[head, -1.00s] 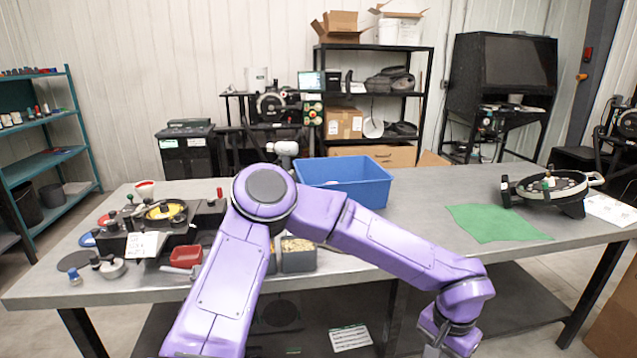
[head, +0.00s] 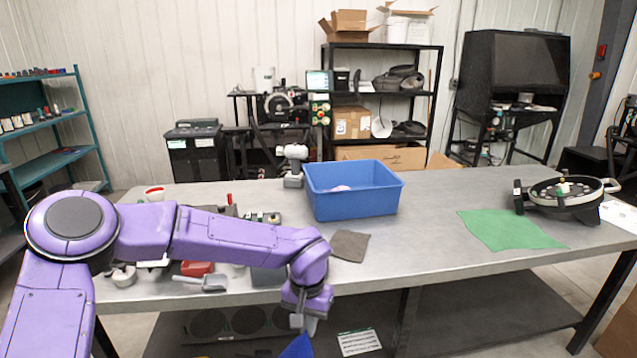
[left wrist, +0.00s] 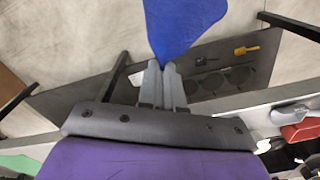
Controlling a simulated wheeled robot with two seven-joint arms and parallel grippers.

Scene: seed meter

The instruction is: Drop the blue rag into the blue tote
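The blue rag (left wrist: 182,25) hangs from the tips of my left gripper (left wrist: 164,68) in the left wrist view. The fingers are shut on the rag's pinched corner. In the head view, the rag (head: 298,346) shows at the bottom edge below my left gripper (head: 300,320), in front of the table's front edge and lower than the tabletop. The blue tote (head: 350,206) stands open on the table, behind and to the right of the gripper. Something pale lies inside it. My right gripper is not in view.
A grey cloth (head: 350,246) lies in front of the tote. A green mat (head: 510,230) and a round seed meter (head: 567,194) are at the right. A white device (head: 292,165) stands left of the tote. A red tray (head: 197,268) and a scoop (head: 212,282) are partly behind my arm.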

